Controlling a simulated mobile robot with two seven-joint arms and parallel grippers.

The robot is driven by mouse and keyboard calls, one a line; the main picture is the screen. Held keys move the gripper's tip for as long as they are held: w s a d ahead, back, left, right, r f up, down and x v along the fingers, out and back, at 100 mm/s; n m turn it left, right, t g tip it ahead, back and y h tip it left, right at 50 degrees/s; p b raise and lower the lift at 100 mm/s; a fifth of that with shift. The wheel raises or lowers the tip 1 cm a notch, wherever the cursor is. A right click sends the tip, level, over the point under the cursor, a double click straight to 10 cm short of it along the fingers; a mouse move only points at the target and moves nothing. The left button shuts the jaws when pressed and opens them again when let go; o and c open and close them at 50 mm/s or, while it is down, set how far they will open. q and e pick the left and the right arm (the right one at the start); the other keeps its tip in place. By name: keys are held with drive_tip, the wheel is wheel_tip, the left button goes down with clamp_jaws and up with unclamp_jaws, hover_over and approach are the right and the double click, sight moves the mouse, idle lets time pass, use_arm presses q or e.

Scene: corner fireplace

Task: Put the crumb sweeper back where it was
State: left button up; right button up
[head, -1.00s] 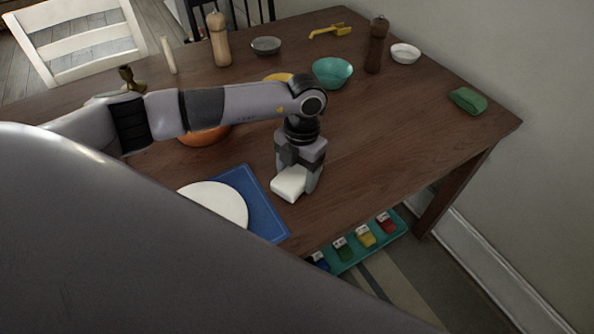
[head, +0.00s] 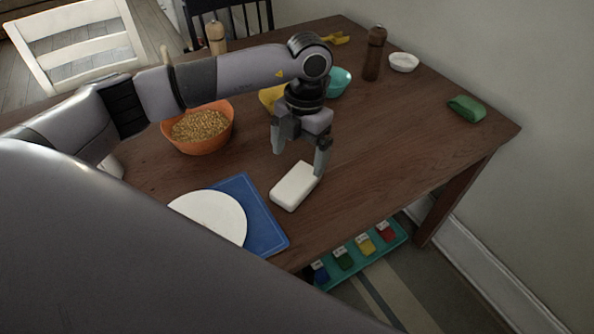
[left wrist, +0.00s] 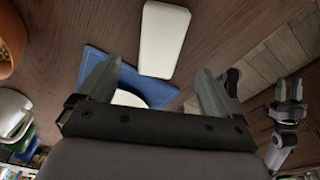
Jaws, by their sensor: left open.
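The crumb sweeper, which I take to be the white rounded block (head: 293,187), lies flat on the brown table near its front edge, just right of the blue mat. It also shows in the left wrist view (left wrist: 163,40). My left gripper (head: 300,157) is open and empty, above and just behind the block, its fingers spread. In the left wrist view its fingers (left wrist: 155,88) stand apart with nothing between them. My right gripper (left wrist: 288,88) shows small at the right of that view, its two fingers apart and empty.
A blue mat (head: 266,225) with a white plate (head: 212,215) lies left of the block. An orange bowl (head: 200,142) of grain, a teal bowl (head: 341,82) and a pepper mill (head: 374,55) stand farther back.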

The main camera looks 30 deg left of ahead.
use_arm(q)
drive_tip(key=r, duration=0.4)
drive_tip(key=shift+w, duration=0.2)
drive_tip(key=shift+f, duration=0.1)
